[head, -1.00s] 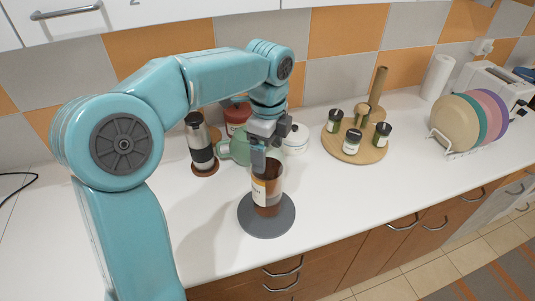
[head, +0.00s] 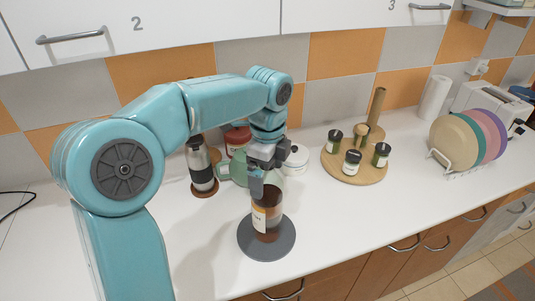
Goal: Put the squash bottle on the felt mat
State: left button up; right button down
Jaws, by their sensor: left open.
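The squash bottle (head: 268,218), brown with a pale label, stands upright on the round grey felt mat (head: 283,243). The mat lies on the white counter near its front edge. My left gripper (head: 261,186) is open at the upper part of the bottle, pointing down. Its fingers cover part of the bottle's top, and I cannot tell whether they touch it. My right gripper is not in view.
Behind stand a steel flask (head: 201,167), a red-lidded jar (head: 237,139), a green item (head: 232,171) and a white pot (head: 296,159). A round wooden board (head: 342,172) with several jars is right of them. A plate rack (head: 451,171) stands farther right.

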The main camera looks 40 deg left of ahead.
pick_arm(q)
notch_tip(320, 180, up, 10)
jog(key=shift+d+r+p, duration=0.1)
jog(key=shift+p, duration=0.4)
jog(key=shift+s+r, duration=0.15)
jog(key=shift+r, duration=0.15)
jog(key=shift+s, duration=0.1)
jog(key=shift+w, duration=0.2)
jog(key=shift+s, duration=0.2)
